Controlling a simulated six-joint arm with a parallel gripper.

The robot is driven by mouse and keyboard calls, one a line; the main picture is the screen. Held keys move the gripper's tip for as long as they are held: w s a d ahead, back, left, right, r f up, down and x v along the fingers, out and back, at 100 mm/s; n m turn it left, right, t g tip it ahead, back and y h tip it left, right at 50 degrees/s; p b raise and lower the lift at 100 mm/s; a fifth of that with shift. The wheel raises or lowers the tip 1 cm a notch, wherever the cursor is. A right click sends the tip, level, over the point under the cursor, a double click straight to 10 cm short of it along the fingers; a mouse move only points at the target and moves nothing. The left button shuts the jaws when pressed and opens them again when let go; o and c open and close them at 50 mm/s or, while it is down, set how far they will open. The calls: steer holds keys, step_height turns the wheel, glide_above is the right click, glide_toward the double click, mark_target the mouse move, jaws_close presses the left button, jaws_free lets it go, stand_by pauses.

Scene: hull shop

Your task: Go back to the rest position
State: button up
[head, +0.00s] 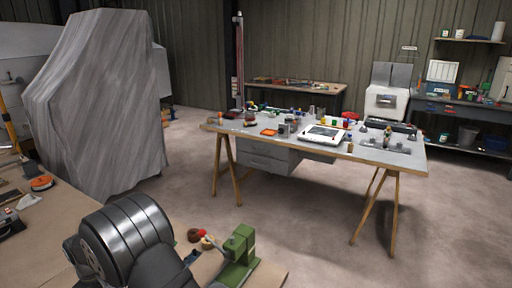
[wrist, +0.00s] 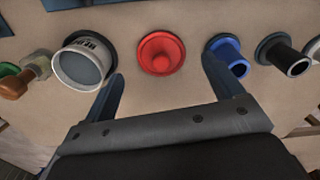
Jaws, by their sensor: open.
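My gripper (wrist: 163,68) shows in the wrist view with its two dark fingers apart and nothing held between them. A round red knob-like part (wrist: 161,54) lies just ahead of the gap between the fingertips. A white cup-shaped part with dark lettering (wrist: 83,65) is beside the left finger. A blue flanged tube (wrist: 228,52) is behind and beside the right fingertip; I cannot tell whether they touch. In the head view my dark arm fills the lower left, and my fingers cannot be made out there.
A black flanged tube (wrist: 284,55) and a brown-handled valve (wrist: 27,78) flank the row. In the head view, a green vise-like tool (head: 238,252) stands on the near bench beside my arm. A cluttered trestle table (head: 290,155) stands beyond open floor; a draped grey form (head: 95,105) rises left.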

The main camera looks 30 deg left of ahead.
step_height(320, 180, up, 7)
step_height(320, 180, down, 12)
steer(key=shift+d, duration=0.1)
steer(key=r, duration=0.5)
steer(key=shift+w+d+r, duration=0.15)
steer(key=shift+w+r, duration=0.1)
steer(key=shift+w, duration=0.15)
steer(key=w+d+r, duration=0.4)
steer(key=w+r, duration=0.1)
steer(key=w, duration=0.4)
steer(key=w+d+r, duration=0.5)
steer(key=w, duration=0.4)
steer(key=s+a+f, duration=0.4)
steer(key=s+a, duration=0.1)
steer(key=s+a+f, duration=0.2)
steer(key=a, duration=0.1)
steer(key=shift+s+a+f, duration=0.1)
steer(key=shift+s+f, duration=0.05)
steer(key=shift+s, duration=0.2)
steer(key=f, duration=0.3)
steer(key=shift+s+a+f, duration=0.1)
steer(key=shift+s+a, duration=0.2)
steer(key=shift+a, duration=0.05)
steer(key=shift+f, duration=0.65)
